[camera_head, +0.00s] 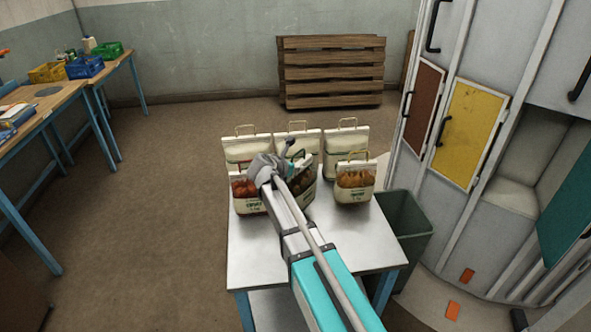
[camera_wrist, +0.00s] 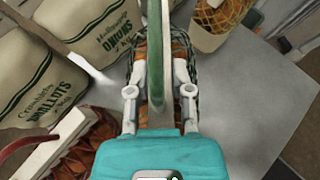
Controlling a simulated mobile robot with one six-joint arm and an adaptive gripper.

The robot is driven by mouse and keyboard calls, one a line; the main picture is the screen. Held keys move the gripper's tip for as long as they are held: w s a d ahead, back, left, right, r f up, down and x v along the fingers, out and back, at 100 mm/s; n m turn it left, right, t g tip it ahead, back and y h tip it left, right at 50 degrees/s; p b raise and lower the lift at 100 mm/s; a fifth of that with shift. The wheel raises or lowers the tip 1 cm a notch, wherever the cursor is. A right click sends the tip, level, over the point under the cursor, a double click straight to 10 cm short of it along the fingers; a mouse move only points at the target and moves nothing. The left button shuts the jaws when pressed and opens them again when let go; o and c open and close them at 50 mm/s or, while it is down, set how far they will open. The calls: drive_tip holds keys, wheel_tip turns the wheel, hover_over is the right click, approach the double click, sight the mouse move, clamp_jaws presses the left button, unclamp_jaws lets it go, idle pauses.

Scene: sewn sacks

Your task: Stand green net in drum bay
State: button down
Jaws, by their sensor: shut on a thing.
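The green net sack shows in the wrist view as dark green mesh over orange contents (camera_wrist: 183,62), with a green handle strip running between my fingers. My gripper (camera_wrist: 158,97) is shut on that handle from above. In the head view my gripper (camera_head: 297,168) is over the middle of the sack group, and my arm hides much of the sack (camera_head: 304,192). I cannot tell whether its base touches the table. An open pale bay (camera_head: 515,190) shows in the grey cabinet at right; I cannot tell whether it is the drum bay.
White sacks (camera_head: 246,150) stand behind on the metal table (camera_head: 255,250). A red-net sack (camera_head: 247,204) is at left, an orange-net sack (camera_head: 354,184) at right. A dark bin (camera_head: 410,228) stands between table and cabinet. Yellow (camera_head: 468,130) and red-brown (camera_head: 424,100) doors are shut.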

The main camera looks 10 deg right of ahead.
idle(0.4)
drive_tip(key=shift+w+d+f+b, duration=0.15)
drive_tip(key=shift+w+f+b, duration=0.3)
drive_tip(key=shift+f+b, duration=1.55)
drive_tip(key=c, duration=0.5)
unclamp_jaws()
drive_tip(key=shift+s, duration=0.1)
drive_tip(key=shift+r, duration=0.1)
